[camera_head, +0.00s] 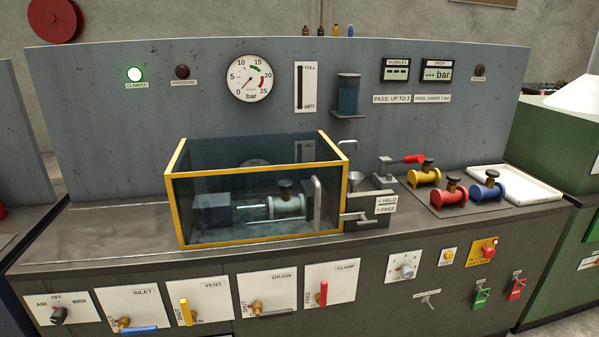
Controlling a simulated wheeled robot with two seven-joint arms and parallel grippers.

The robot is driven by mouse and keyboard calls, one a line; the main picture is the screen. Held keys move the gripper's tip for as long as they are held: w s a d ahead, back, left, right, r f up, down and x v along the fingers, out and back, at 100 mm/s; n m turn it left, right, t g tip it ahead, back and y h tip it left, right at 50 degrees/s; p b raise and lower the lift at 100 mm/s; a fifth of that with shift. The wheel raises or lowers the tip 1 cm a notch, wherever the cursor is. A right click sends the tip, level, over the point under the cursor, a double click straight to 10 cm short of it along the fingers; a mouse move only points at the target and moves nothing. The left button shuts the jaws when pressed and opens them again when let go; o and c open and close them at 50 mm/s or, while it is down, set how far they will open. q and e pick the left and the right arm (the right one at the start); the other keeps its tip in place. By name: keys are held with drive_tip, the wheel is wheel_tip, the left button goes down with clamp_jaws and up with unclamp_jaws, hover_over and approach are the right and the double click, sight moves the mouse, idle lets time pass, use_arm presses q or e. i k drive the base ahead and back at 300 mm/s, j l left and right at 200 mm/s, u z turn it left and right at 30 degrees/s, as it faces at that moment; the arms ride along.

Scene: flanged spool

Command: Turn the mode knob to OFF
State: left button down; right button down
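The mode knob (59,315) is a small dark round knob on a white plate (80,303) at the far left of the bench's front panel. The plate reads AIR on the left, OFF at the top and WATER on the right. The knob is too small for me to tell surely which label its pointer faces. Neither of my grippers shows in the head view, and nothing covers the knob.
Right of the knob are INLET (132,322), VENT (187,311), DRAIN (257,307) and CLAMP (323,294) handles. A yellow-framed clear tank (174,210) holding a pale spool (287,206) stands above. Coloured spools (449,192) sit at right.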

sight(59, 316)
drive_tip(key=k+l, duration=0.2)
drive_tip(key=u, duration=1.7)
drive_tip(key=i+j+z, duration=0.1)
drive_tip(key=j, duration=0.3)
drive_tip(key=i+j+z, duration=0.1)
drive_tip(key=i+j, duration=0.4)
drive_tip(key=j, duration=0.3)
drive_tip(key=z, duration=0.05)
